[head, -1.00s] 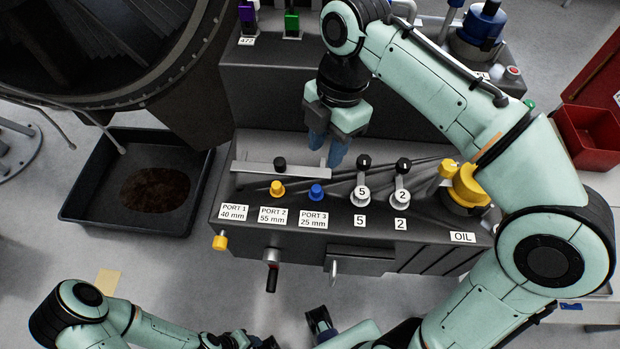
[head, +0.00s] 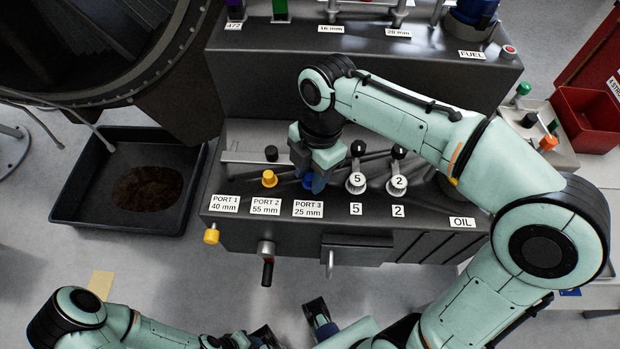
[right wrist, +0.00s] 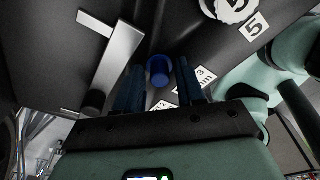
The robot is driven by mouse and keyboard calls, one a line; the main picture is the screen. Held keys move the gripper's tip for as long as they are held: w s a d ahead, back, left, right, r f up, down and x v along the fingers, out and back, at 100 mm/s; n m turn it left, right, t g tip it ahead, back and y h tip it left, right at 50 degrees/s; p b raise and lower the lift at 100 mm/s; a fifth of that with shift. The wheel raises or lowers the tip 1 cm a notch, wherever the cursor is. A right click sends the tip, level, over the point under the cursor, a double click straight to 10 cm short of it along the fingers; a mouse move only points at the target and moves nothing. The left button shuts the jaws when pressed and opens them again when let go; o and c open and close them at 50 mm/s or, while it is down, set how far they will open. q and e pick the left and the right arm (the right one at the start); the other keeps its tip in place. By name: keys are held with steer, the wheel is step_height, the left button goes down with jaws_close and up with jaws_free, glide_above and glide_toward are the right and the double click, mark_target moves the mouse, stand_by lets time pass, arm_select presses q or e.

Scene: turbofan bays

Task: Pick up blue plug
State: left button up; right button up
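The blue plug (head: 308,181) sits on the dark bench top above the PORT 3 25 mm label, partly hidden by my right gripper in the head view. In the right wrist view the blue plug (right wrist: 159,71) shows as a round cap between the two fingers. My right gripper (head: 318,181) points down at it with its blue fingers. In the right wrist view my right gripper (right wrist: 160,88) is open, one finger each side of the plug, with gaps visible. My left gripper (head: 321,322) is at the bottom edge, partly cut off; its opening is unclear.
A yellow plug (head: 269,178) and black knob (head: 271,153) stand left of the blue plug. Levers marked 5 (head: 357,182) and 2 (head: 398,184) stand close on the right. A metal strip (right wrist: 117,61) lies nearby. A black drip tray (head: 68,190) is on the floor.

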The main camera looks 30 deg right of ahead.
steer(key=c, duration=0.7)
steer(key=shift+r, duration=0.1)
